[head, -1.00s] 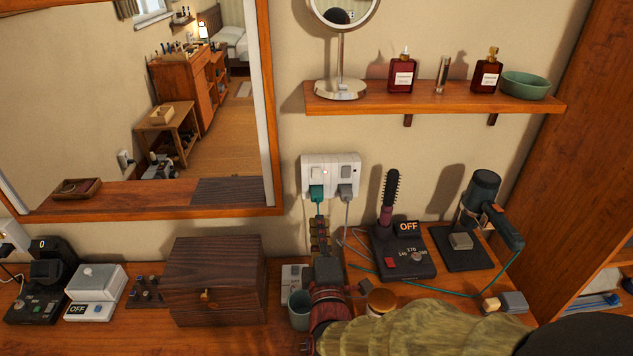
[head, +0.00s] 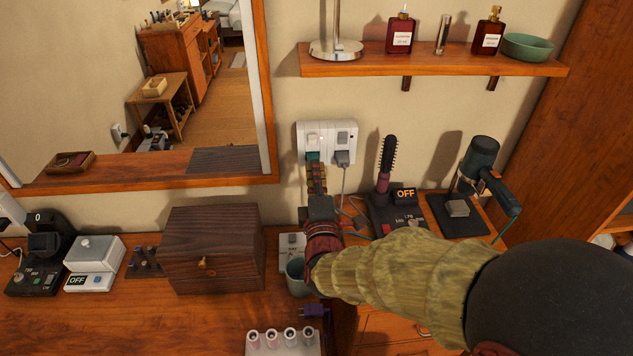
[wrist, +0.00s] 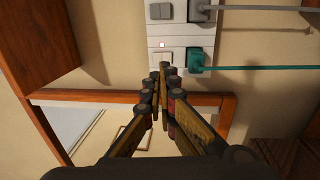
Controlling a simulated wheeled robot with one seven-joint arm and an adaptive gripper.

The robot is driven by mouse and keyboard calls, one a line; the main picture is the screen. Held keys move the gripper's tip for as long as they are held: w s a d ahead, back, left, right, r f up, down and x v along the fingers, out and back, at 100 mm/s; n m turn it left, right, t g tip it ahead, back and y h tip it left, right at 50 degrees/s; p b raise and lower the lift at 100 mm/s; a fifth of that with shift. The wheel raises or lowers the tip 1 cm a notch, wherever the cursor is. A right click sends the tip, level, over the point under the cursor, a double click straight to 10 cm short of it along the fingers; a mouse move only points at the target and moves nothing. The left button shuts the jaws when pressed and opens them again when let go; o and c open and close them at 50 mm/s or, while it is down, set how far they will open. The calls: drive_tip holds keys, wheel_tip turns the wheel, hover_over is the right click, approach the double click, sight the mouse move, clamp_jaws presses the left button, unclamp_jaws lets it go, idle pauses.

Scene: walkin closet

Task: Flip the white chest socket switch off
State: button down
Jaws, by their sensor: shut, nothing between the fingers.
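The white double wall socket (head: 328,130) is mounted above the desk. A teal plug (head: 313,157) sits in its left outlet and a grey plug (head: 342,158) in its right. My gripper (head: 316,168) is shut and empty, just below and in front of the socket. In the wrist view, its fingertips (wrist: 160,72) are close to the switch's edge and partly overlap it; I cannot tell whether they touch.
The teal cable (wrist: 265,68) runs from its plug close beside my fingers. A hair brush (head: 387,165) and a hair dryer (head: 485,165) stand to the right. A dark wooden box (head: 213,250) is left of my arm. A shelf (head: 440,67) hangs above the socket.

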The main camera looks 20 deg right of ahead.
sight(312, 135)
drive_tip(key=b+x, duration=0.1)
drive_tip(key=x, duration=0.7)
drive_tip(key=shift+b, duration=0.4)
drive_tip(key=shift+w, duration=0.1)
drive_tip(key=shift+w+r, duration=0.2)
drive_tip(key=r+g+p, duration=0.1)
drive_tip(key=p, duration=0.2)
drive_tip(key=shift+w+p, duration=0.1)
drive_tip(key=shift+p, duration=0.3)
